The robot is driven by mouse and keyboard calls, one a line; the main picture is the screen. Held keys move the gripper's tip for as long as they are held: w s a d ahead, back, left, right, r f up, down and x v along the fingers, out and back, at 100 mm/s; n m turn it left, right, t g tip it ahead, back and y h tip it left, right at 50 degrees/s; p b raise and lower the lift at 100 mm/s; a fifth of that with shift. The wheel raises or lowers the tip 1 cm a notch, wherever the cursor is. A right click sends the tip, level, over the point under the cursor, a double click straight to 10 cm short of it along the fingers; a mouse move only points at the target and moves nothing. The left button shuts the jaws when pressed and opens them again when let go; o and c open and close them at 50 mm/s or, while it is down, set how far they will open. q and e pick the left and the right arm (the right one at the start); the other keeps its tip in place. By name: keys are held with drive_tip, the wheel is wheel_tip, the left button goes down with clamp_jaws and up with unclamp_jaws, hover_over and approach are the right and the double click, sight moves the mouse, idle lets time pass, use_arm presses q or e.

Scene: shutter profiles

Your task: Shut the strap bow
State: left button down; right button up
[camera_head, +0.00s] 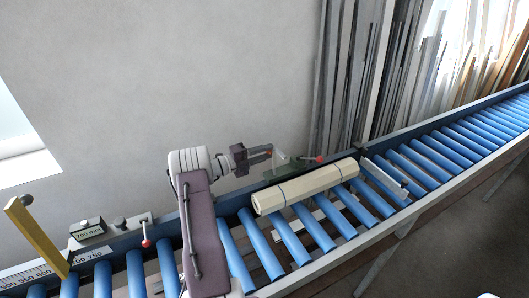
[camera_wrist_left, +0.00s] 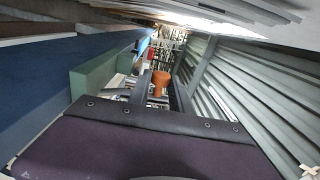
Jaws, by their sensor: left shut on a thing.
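My left gripper (camera_head: 266,153) is just behind the roller conveyor, at the left end of the cream profile bundle. It is shut on a small orange-brown handle (camera_head: 268,150), which also shows between the fingers in the left wrist view (camera_wrist_left: 160,80). A grey-green part (camera_head: 284,161) lies right beside the handle; I cannot tell for certain that it is the strap bow. The profile bundle (camera_head: 305,187) lies on the blue rollers with two dark straps around it. My left wrist hides much of the near part of the wrist view. My right gripper is not in view.
A red-knobbed lever (camera_head: 319,159) stands just right of the grey-green part. Another red-knobbed lever (camera_head: 146,243) and a yellow post (camera_head: 38,236) are at the left. Long profiles (camera_head: 350,80) lean on the wall behind. The rollers (camera_head: 425,155) right of the bundle are mostly clear.

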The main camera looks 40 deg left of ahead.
use_arm(q)
drive_tip(key=shift+s+d+r+m, duration=0.3)
drive_tip(key=shift+d+m, duration=0.15)
drive_tip(key=shift+m, duration=0.25)
drive_tip(key=shift+s+d+r+m, duration=0.15)
drive_tip(key=shift+d+r+m, duration=0.1)
drive_tip(key=shift+d+m, duration=0.35)
drive_tip(key=shift+a, duration=0.15)
drive_tip(key=c, duration=1.2)
unclamp_jaws()
drive_tip(key=shift+s+f+b, duration=0.15)
drive_tip(key=shift+s+b, duration=0.1)
drive_tip(key=shift+b, duration=0.05)
drive_tip(key=b+v, duration=0.3)
drive_tip(key=v, duration=0.5)
drive_tip(key=shift+s+a, duration=0.15)
drive_tip(key=shift+s, duration=0.1)
